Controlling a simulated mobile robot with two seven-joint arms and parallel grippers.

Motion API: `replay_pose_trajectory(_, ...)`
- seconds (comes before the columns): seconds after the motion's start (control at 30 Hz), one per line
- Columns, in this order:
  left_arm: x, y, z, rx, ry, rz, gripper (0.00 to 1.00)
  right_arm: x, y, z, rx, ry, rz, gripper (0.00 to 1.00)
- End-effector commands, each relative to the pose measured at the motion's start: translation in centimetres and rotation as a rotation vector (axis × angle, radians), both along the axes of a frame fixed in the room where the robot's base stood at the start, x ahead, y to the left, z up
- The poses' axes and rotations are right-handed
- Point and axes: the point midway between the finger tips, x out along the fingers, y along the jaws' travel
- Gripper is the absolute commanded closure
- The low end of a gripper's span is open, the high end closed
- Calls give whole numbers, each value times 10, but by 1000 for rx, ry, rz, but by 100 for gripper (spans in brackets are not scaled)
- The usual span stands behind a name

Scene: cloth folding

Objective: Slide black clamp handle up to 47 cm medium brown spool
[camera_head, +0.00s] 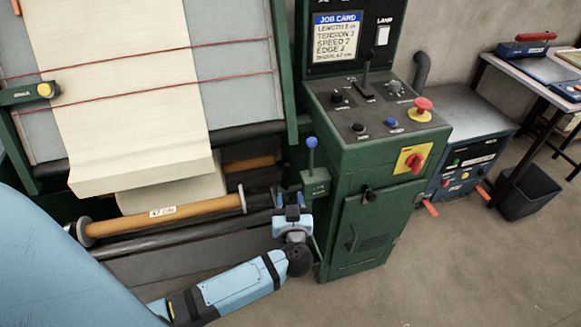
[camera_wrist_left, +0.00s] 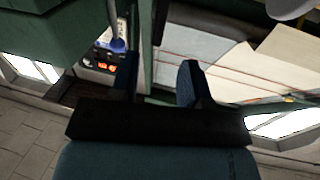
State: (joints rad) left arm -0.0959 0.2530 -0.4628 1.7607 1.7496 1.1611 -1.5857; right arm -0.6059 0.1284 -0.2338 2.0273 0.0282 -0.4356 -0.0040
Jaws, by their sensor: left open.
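My left gripper (camera_head: 291,200) is right of the spool's right end, below a blue-knobbed lever. In the left wrist view its two fingers (camera_wrist_left: 158,80) stand apart, with nothing seen held between them. My right gripper is not in view.
Cream cloth (camera_head: 135,90) hangs over the machine above the spool. A green control cabinet (camera_head: 365,220) with knobs and a red button stands close right of my gripper. The blue-knobbed lever (camera_head: 311,145) rises just above it. Floor is open at lower right.

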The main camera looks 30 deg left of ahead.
Motion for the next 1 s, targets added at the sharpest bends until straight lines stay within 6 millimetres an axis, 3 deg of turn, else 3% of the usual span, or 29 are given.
replay_pose_trajectory(0.5, 81, 64, 1, 2, -4, 1, 58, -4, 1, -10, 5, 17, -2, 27)
replay_pose_trajectory(0.7, 94, 74, 1, 0, -4, -1, 58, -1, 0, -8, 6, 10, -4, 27)
replay_pose_trajectory(1.0, 96, 76, 1, 0, -3, -1, 58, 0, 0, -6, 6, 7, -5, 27)
